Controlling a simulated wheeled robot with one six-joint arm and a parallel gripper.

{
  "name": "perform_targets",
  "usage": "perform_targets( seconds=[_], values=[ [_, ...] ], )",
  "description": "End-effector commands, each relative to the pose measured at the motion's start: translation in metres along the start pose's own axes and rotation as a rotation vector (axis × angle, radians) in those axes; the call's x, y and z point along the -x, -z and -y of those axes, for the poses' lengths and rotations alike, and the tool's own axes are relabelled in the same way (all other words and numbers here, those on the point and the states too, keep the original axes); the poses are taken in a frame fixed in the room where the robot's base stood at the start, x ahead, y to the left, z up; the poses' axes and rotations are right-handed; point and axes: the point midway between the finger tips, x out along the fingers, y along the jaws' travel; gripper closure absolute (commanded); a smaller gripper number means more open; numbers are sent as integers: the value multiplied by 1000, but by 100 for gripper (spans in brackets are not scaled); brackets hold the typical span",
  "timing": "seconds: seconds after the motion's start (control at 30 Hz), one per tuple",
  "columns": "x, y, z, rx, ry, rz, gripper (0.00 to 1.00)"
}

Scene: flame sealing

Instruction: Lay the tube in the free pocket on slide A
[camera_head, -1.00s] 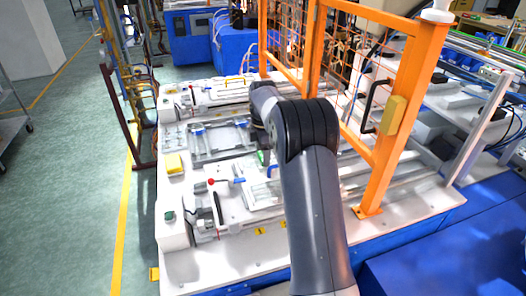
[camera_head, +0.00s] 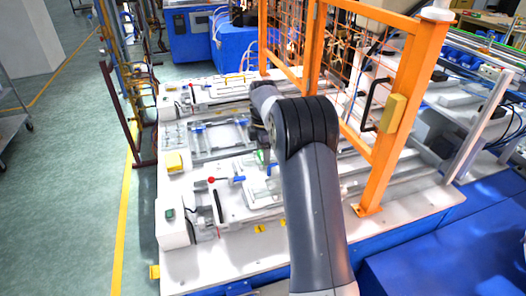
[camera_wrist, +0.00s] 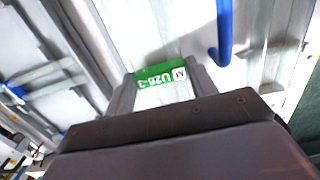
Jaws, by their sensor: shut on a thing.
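In the wrist view my gripper (camera_wrist: 160,90) is shut on the tube (camera_wrist: 155,98), which has a pale body and a green label reading "U26-3". The ends of the tube are hidden by the gripper. In the camera_head view my arm hides most of the gripper, and only a bit of green shows beside the wrist, above the near white slide fixture (camera_head: 232,205). A middle slide fixture (camera_head: 190,155) with a grey frame lies behind it. I cannot tell which one is slide A, and no free pocket can be made out.
A blue bent handle (camera_wrist: 224,35) is close to the tube in the wrist view. A red knob (camera_head: 211,180) stands on the near fixture. An orange mesh guard with a thick post (camera_head: 398,110) stands right of my arm. Open floor (camera_head: 75,190) lies to the left.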

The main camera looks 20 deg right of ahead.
Motion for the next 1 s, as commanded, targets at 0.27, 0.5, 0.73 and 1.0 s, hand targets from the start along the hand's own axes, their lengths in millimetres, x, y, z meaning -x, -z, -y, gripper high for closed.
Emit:
perform_targets(
  seconds=[0.27,0.5,0.73,1.0],
  values=[
    [0,0,0,0,0,0,28],
    [0,0,0,0,-1,0,21],
    [12,0,-1,0,-4,0,21],
    [65,0,-1,0,-5,1,21]
  ],
)
